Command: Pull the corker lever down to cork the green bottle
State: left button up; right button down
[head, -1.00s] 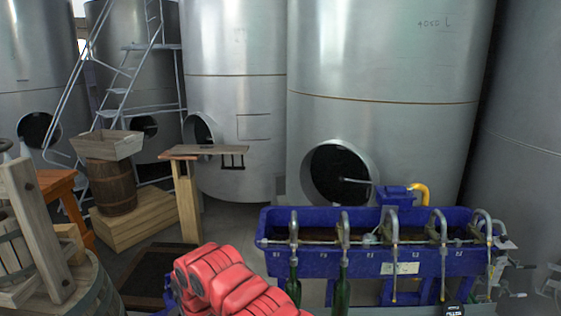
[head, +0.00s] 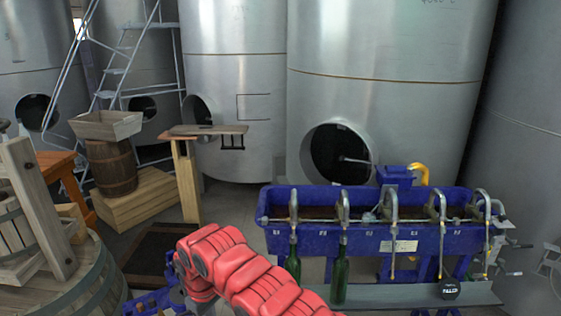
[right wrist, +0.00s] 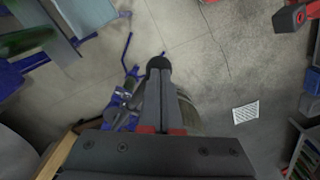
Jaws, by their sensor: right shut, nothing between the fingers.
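A blue metal stand, apparently the corker (head: 150,303), shows at the bottom edge of the head view, mostly cut off and partly behind my red arm. In the right wrist view the blue corker frame (right wrist: 114,106) stands on the floor left of my right gripper (right wrist: 157,72), with a small green patch that may be the green bottle (right wrist: 130,88). My right gripper is shut and empty. A dark rounded knob (right wrist: 158,61) shows at its tips; I cannot tell whether it touches them or is the lever's end. My left gripper is out of view.
A blue bottle filler (head: 345,238) stands at the right with two green bottles (head: 340,275) hanging under its spouts. A wooden barrel (head: 75,285) stands at the left. Steel tanks (head: 390,100) line the back.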

jog(key=shift+s+d+f+b, duration=0.1)
jog(key=shift+s+f+b, duration=0.25)
jog(key=shift+f, duration=0.35)
jog(key=shift+f, duration=0.15)
jog(key=shift+f+b, duration=0.4)
jog(key=shift+f, duration=0.05)
jog(key=shift+f+b, duration=0.45)
jog(key=shift+f, duration=0.25)
jog(key=shift+f, duration=0.1)
jog(key=shift+s+d+f+b, duration=0.2)
jog(key=shift+f+b, duration=0.2)
jog(key=shift+f, duration=0.25)
jog(key=shift+s+d+f+b, duration=0.15)
jog(key=shift+f+b, duration=0.2)
jog(key=shift+f, duration=0.3)
jog(key=shift+a, duration=0.1)
jog(key=f, duration=0.1)
jog(key=f+b, duration=0.1)
jog(key=shift+s+d+f, duration=0.15)
jog(key=shift+d+f, duration=0.05)
jog(key=shift+f, duration=0.15)
